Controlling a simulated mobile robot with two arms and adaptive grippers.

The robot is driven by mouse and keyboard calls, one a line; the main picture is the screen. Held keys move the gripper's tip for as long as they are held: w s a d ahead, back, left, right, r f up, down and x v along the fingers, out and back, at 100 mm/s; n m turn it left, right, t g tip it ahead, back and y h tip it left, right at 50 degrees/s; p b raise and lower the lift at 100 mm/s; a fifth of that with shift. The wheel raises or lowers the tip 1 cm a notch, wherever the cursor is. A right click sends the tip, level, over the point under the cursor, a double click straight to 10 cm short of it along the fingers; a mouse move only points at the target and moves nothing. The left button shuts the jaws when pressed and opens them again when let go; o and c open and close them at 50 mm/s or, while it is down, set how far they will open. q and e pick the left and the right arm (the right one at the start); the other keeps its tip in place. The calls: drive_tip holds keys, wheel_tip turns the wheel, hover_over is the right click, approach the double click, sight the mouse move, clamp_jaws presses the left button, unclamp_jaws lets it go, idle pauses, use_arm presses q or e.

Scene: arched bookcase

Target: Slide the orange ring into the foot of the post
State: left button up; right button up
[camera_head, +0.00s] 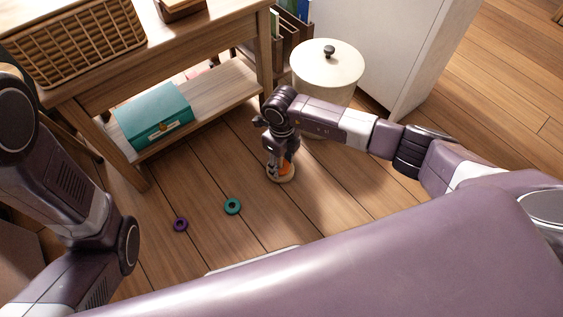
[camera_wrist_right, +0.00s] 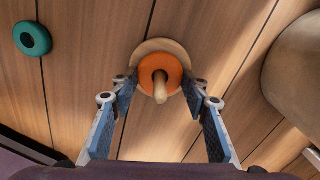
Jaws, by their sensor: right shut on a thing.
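The orange ring (camera_wrist_right: 172,67) is around the upright wooden post (camera_wrist_right: 160,90) in the right wrist view. The post's round pale base (camera_wrist_right: 150,46) shows behind the ring. My right gripper (camera_wrist_right: 160,82) is shut on the ring, one blue-padded finger at each side. In the head view this gripper (camera_head: 282,158) points down over the base (camera_head: 283,178), and a bit of the orange ring (camera_head: 287,168) shows between its fingers. I cannot tell the exact height of the ring above the base. My left arm is at the left, but its gripper is out of view.
A teal ring (camera_head: 233,206) and a purple ring (camera_head: 180,224) lie on the wooden floor, left of the post. A cream lidded bin (camera_head: 325,65) stands behind my right arm. A wooden table with a low shelf (camera_head: 215,97) holds a teal box (camera_head: 152,112).

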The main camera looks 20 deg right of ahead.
drive_tip(key=shift+f, duration=0.15)
drive_tip(key=o, duration=1)
wheel_tip(320, 180, up, 12)
drive_tip(key=shift+r, duration=0.1)
